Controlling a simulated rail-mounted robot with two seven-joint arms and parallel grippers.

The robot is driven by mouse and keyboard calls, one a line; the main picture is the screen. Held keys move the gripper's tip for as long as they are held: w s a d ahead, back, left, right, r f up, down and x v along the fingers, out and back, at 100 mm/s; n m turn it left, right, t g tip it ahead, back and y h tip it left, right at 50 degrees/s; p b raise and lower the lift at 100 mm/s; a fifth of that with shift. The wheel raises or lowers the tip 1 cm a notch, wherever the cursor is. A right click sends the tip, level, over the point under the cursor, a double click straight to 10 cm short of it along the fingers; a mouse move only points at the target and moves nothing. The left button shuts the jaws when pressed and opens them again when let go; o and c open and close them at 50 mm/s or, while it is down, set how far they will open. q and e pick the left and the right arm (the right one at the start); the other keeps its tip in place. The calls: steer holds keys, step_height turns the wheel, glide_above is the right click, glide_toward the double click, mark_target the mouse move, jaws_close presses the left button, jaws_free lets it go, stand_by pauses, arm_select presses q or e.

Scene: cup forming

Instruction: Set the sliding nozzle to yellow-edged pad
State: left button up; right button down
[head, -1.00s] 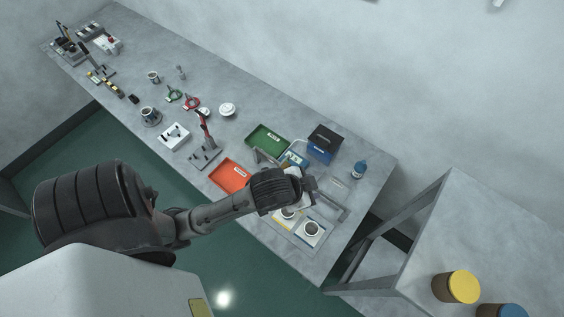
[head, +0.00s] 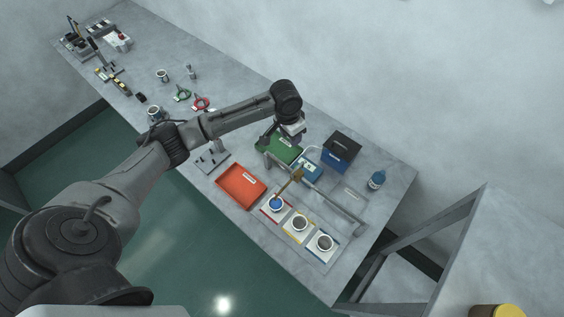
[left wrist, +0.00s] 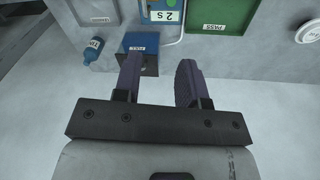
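The brass-coloured sliding nozzle (head: 297,175) sits on a grey rail (head: 335,208) at the right part of the bench. Its arm points down toward the red-edged pad (head: 265,210), over or close to a cup with a blue top (head: 276,203). The yellow-edged pad (head: 288,233) holds a dark-topped cup (head: 299,223), with no nozzle over it. My left gripper (head: 299,138) is raised behind the rail, near the green tray, apart from the nozzle. In the left wrist view its fingers (left wrist: 160,75) are spread and empty. My right gripper is not seen.
A blue-edged pad (head: 317,256) with a cup is at the right end. An orange tray (head: 240,187), green tray (head: 283,150), blue-black box (head: 341,150) and blue bottle (head: 376,180) stand around the rail. The bench front beside the pads is clear.

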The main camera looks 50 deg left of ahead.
mark_target(297, 168)
arm_select(q)
steer(key=d+f+n, duration=0.1)
steer(key=f, duration=0.3)
steer(key=d+f, duration=0.1)
steer(key=f, duration=0.4)
steer(key=d+f+n+h, duration=0.1)
steer(key=d+f, duration=0.1)
steer(key=f, duration=0.2)
steer(key=shift+s+f+n+g+p, duration=0.3)
steer(key=shift+g+p, duration=0.05)
steer(key=shift+g, duration=0.05)
jaws_close()
stand_by(0.3)
